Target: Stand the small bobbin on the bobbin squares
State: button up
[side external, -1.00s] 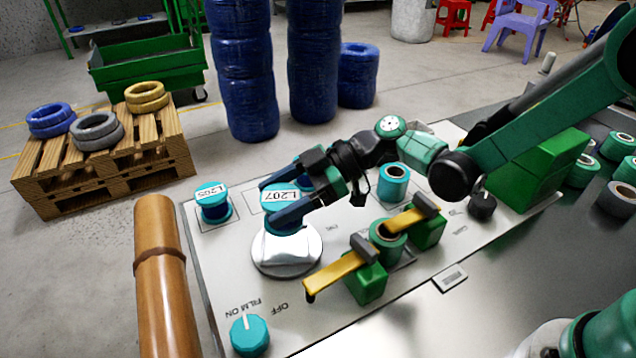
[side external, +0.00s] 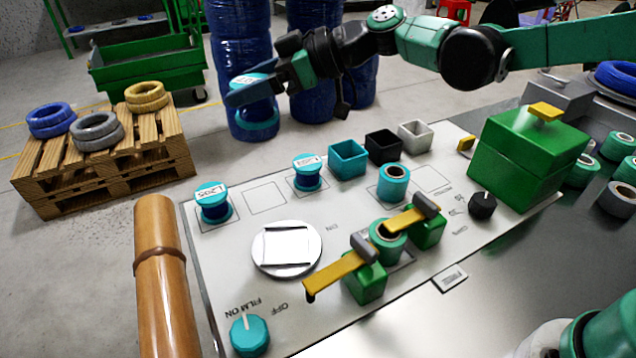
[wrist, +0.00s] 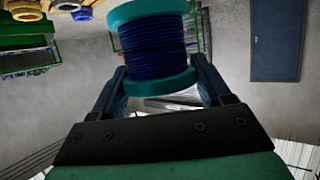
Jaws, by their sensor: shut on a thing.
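My gripper (side external: 248,92) is shut on a teal-flanged bobbin with dark blue cable (side external: 262,127), held high above the panel's back edge. In the wrist view, the bobbin (wrist: 153,42) sits between both fingers. A white label on its top is partly hidden by a finger in the side view. On the panel, the bobbin labelled L205 (side external: 213,205) stands on the left outlined square, and another labelled bobbin (side external: 307,176) stands on the right one. The outlined square between them (side external: 265,197) is empty.
A round silver plate with a white top (side external: 287,248) lies bare in front of the squares. Yellow-armed green clamps (side external: 365,282), small open boxes (side external: 347,158) and a green box (side external: 525,155) stand to the right. A brown roller (side external: 160,270) runs along the left.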

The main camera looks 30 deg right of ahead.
jog(key=w+m+t+h, duration=0.3)
jog(key=w+m+t, duration=0.1)
jog(key=w, duration=0.2)
jog(key=f, duration=1.9)
jog(key=shift+d+f, duration=0.1)
jog(key=shift+d, duration=0.25)
jog(key=o, duration=1.4)
jog(key=shift+f+h, duration=0.1)
jog(key=shift+h, duration=0.2)
